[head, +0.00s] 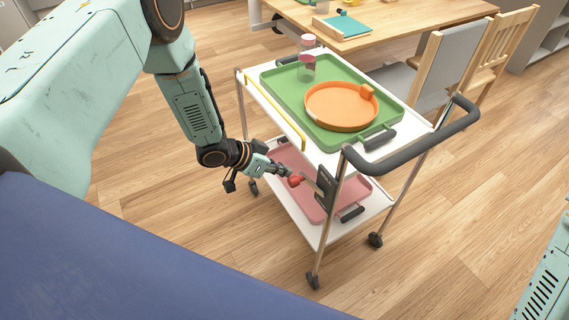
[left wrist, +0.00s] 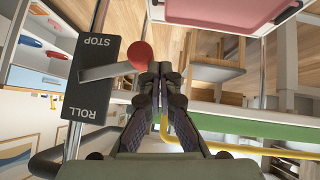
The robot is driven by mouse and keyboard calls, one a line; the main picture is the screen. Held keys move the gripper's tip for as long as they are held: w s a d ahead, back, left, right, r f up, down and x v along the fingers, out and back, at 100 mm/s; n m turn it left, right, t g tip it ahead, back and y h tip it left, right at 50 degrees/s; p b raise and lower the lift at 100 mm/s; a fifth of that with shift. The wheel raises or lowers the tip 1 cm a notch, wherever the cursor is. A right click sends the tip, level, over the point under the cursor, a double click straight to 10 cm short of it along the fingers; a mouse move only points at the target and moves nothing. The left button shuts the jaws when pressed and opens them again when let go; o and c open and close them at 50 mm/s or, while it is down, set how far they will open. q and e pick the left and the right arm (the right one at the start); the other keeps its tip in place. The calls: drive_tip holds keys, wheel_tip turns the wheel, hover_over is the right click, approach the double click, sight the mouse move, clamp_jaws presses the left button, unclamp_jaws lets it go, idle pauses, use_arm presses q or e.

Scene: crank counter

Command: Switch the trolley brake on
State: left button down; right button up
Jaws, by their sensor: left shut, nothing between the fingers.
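The white trolley (head: 321,156) stands on the wood floor. Its brake is a dark plate (head: 326,187) on a front post, with a lever ending in a red knob (head: 294,181). In the left wrist view the plate (left wrist: 91,80) reads STOP at one end and ROLL at the other, upside down. The lever (left wrist: 108,70) sticks out from between the words, its red knob (left wrist: 139,54) nearer the STOP end. My left gripper (head: 285,171) is shut and empty. Its fingertips (left wrist: 161,70) are right beside the knob; I cannot tell whether they touch. My right gripper is out of view.
A yellow rail (head: 275,107) runs along the top's left edge. A pink tray (head: 300,200) lies below. A dark handle (head: 420,145) juts out right.

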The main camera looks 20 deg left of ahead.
use_arm(q)
drive_tip(key=shift+s+d+f+b, duration=0.15)
drive_tip(key=shift+f+b, duration=0.2)
drive_tip(key=shift+f, duration=0.55)
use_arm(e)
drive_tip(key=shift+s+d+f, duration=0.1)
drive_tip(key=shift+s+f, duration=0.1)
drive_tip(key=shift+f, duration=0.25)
use_arm(q)
drive_tip(key=shift+f, duration=0.1)
